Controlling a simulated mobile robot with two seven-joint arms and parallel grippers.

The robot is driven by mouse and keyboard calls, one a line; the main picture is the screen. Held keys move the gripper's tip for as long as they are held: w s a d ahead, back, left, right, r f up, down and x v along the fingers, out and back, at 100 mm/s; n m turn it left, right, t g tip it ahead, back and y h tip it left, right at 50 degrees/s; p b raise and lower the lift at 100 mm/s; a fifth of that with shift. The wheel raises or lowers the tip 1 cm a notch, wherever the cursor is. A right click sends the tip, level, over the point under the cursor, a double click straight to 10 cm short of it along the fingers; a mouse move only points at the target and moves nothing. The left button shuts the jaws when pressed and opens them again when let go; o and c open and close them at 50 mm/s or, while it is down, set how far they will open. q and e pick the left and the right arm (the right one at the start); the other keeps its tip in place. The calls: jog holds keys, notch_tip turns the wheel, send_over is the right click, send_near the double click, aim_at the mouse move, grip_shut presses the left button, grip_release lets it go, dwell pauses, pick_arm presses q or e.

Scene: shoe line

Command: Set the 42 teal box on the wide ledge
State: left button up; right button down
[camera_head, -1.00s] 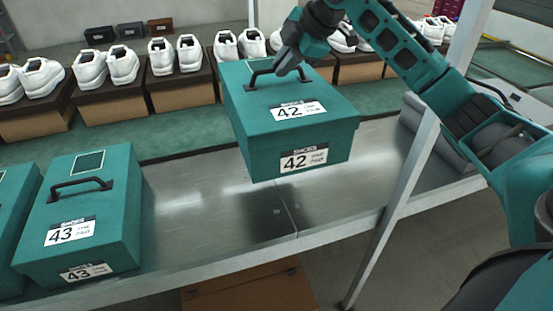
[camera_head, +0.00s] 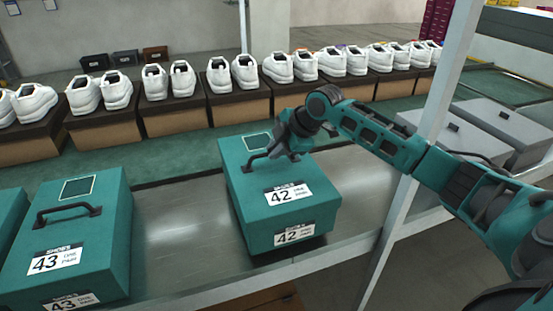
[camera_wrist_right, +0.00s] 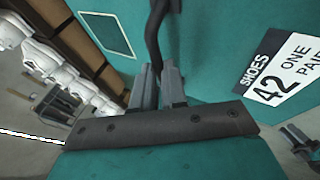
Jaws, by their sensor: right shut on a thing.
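The 42 teal box (camera_head: 275,205) is upright on the wide grey metal ledge (camera_head: 180,230), or very close above it; its underside is hidden, so I cannot tell if it touches. White labels reading 42 are on its lid and front. My right gripper (camera_head: 280,152) is above the lid, shut on the box's dark handle (camera_head: 256,160). In the right wrist view the handle (camera_wrist_right: 154,35) runs between the fingers (camera_wrist_right: 158,88), with the lid behind.
A 43 teal box (camera_head: 70,240) stands to the left, with a gap between. An upright grey post (camera_head: 405,195) is close on the right, beside my right arm. Grey boxes (camera_head: 500,130) lie beyond it. White shoes on boxes (camera_head: 235,105) line the green belt behind.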

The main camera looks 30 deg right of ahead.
notch_tip(320, 180, down, 3)
jog(key=shift+w+r, duration=0.1)
jog(key=shift+r, duration=0.1)
jog(key=c, duration=1.5)
grip_release()
jog(key=shift+f, duration=0.15)
jog(key=o, duration=0.3)
jog(key=shift+o, duration=0.2)
jog(key=v, duration=1.2)
